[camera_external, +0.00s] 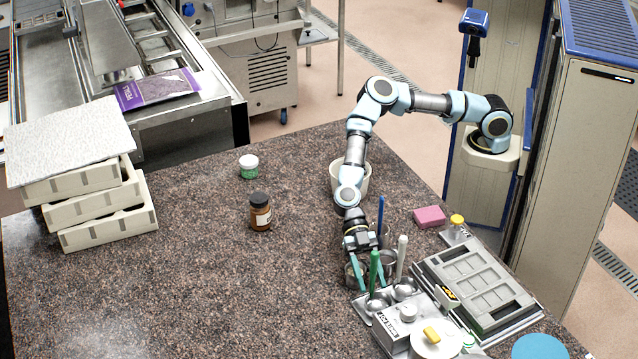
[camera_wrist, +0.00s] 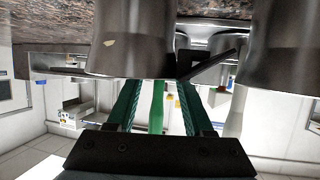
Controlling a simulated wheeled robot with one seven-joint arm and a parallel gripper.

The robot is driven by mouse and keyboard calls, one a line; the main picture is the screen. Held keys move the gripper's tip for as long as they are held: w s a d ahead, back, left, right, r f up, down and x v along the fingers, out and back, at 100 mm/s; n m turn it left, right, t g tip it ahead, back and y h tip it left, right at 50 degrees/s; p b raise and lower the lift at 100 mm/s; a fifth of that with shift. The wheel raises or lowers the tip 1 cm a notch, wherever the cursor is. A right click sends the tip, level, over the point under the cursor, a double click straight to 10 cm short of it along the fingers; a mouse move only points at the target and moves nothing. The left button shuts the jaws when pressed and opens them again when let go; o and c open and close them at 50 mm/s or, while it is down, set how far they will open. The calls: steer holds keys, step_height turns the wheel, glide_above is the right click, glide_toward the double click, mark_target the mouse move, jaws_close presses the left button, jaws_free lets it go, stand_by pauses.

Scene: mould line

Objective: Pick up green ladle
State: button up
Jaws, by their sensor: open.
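The green ladle (camera_external: 374,271) stands with its handle up among metal pots at the right side of the stone worktop. My gripper (camera_external: 367,267) points down beside its handle, fingers apart. In the wrist view, the green handle (camera_wrist: 157,108) shows between the two teal fingers of my open gripper (camera_wrist: 158,90), with gaps on both sides. I cannot see contact. The ladle's bowl is hard to make out among the metal parts.
A white-handled utensil (camera_external: 402,258) stands close on the right, and a blue-handled one (camera_external: 380,214) behind. Metal cups (camera_wrist: 130,45) crowd the fingers. A scale (camera_external: 399,326), a grey tray (camera_external: 477,287) and a pink block (camera_external: 430,217) lie nearby. The worktop's left middle is mostly clear.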

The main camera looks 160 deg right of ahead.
steer(key=shift+x, duration=0.8)
steer(key=shift+c, duration=0.4)
jaws_close()
stand_by(0.4)
